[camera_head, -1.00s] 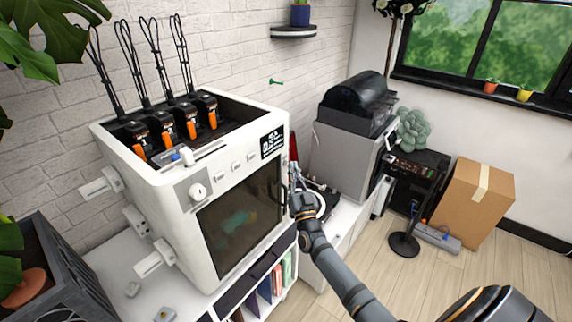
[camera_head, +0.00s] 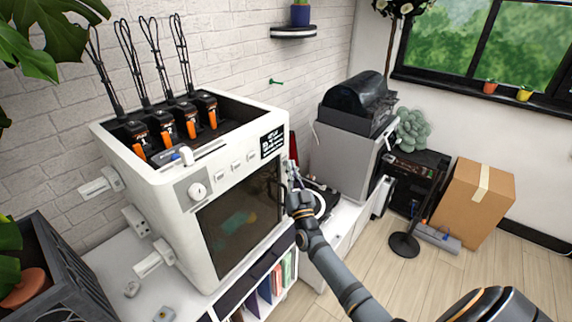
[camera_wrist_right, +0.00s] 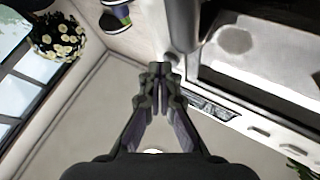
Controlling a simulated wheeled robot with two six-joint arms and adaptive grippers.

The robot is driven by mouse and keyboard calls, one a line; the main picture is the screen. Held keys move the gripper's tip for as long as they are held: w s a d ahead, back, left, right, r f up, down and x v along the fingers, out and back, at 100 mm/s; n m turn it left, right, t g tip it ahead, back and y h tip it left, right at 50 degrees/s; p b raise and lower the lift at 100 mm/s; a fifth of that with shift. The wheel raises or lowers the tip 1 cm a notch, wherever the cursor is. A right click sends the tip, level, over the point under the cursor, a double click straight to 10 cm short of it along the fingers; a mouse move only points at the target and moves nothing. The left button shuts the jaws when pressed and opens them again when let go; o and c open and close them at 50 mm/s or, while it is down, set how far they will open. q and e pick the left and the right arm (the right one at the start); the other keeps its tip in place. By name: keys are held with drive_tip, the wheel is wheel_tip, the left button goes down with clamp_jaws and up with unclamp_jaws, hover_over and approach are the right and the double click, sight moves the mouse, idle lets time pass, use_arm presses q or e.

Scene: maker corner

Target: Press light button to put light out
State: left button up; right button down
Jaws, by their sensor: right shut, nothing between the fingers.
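The white printer (camera_head: 166,200) stands on a white cabinet, with a dark window (camera_head: 238,225) in its front. Several small pale buttons (camera_head: 236,166) sit in a row above the window, beside a round knob (camera_head: 198,190) and a small dark screen (camera_head: 272,143). Which button is the light button cannot be read. My right gripper (camera_head: 291,180) is shut and empty by the printer's right front edge, near the door handle, to the right of and below the buttons. In the right wrist view the gripper (camera_wrist_right: 160,76) is near a grey bar (camera_wrist_right: 183,25), with the screen (camera_wrist_right: 213,107) and buttons (camera_wrist_right: 260,131) to the right.
A turntable (camera_head: 322,195) and a grey machine (camera_head: 345,150) with a black top stand right of the printer. A cardboard box (camera_head: 474,205) and a black stand (camera_head: 404,243) are on the floor. A dark crate (camera_head: 60,262) is at the lower left.

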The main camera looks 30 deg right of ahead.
drive_tip(key=shift+w, duration=0.15)
drive_tip(key=shift+s+d+p, duration=0.15)
drive_tip(key=shift+s+p, duration=0.2)
drive_tip(key=shift+s, duration=0.25)
drive_tip(key=s+p, duration=0.1)
drive_tip(key=s+d+p, duration=0.1)
drive_tip(key=s, duration=0.1)
drive_tip(key=s+d+p, duration=0.1)
drive_tip(key=s, duration=0.1)
drive_tip(key=shift+s+d+p, duration=0.15)
drive_tip(key=shift+s+p, duration=0.1)
drive_tip(key=shift+p, duration=0.05)
idle(0.4)
